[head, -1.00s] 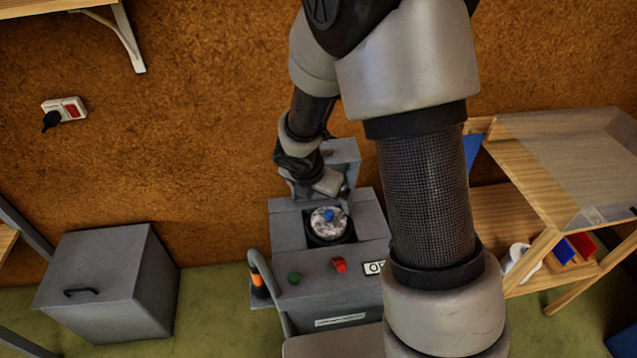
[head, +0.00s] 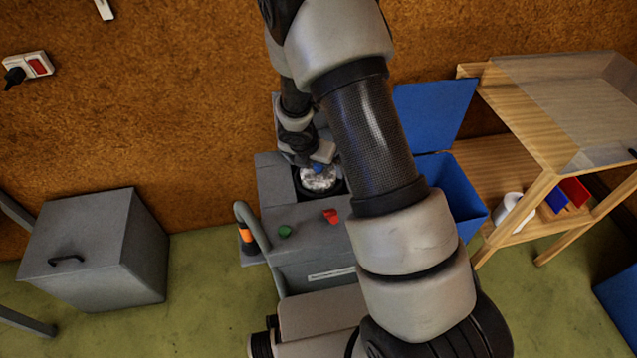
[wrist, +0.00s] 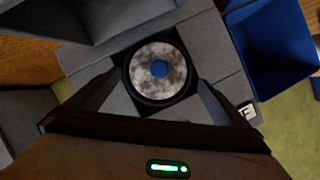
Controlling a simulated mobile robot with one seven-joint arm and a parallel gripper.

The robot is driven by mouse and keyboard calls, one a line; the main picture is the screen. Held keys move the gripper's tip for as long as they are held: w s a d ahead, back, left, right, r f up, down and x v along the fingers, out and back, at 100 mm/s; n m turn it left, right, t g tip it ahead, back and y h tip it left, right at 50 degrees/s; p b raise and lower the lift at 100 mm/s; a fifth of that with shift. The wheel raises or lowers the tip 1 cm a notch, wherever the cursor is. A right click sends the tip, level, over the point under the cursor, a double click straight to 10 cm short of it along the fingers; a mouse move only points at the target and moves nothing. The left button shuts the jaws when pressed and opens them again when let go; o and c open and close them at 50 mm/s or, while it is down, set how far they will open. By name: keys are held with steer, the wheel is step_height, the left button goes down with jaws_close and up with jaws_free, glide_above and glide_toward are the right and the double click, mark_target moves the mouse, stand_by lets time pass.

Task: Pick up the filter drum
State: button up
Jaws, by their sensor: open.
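The filter drum (head: 318,180) is a round, mottled white-grey disc with a blue knob in its centre and a dark rim. It sits in a square opening in the top of the grey machine (head: 290,250). In the wrist view the drum (wrist: 160,84) lies ahead of my gripper (wrist: 160,90), between the two fingers. The fingers are apart, one to each side of it, and nothing is held. In the head view my gripper (head: 320,158) is just above and behind the drum and partly covers it. The drum's lower part is hidden in the opening.
The machine has a green button (head: 285,231), a red knob (head: 331,216) and a side hose (head: 246,215). An open blue bin (head: 462,190) stands to its right, beside a wooden bench (head: 548,190). A grey lidded box (head: 95,250) stands at left. Green floor lies between box and machine.

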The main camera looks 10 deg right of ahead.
mark_target(317, 167)
steer(key=b+x, duration=0.1)
steer(key=x, duration=0.3)
steer(key=shift+w+f, duration=0.2)
steer(key=shift+f, duration=0.05)
steer(key=shift+r, duration=0.1)
steer(key=c, duration=1.5)
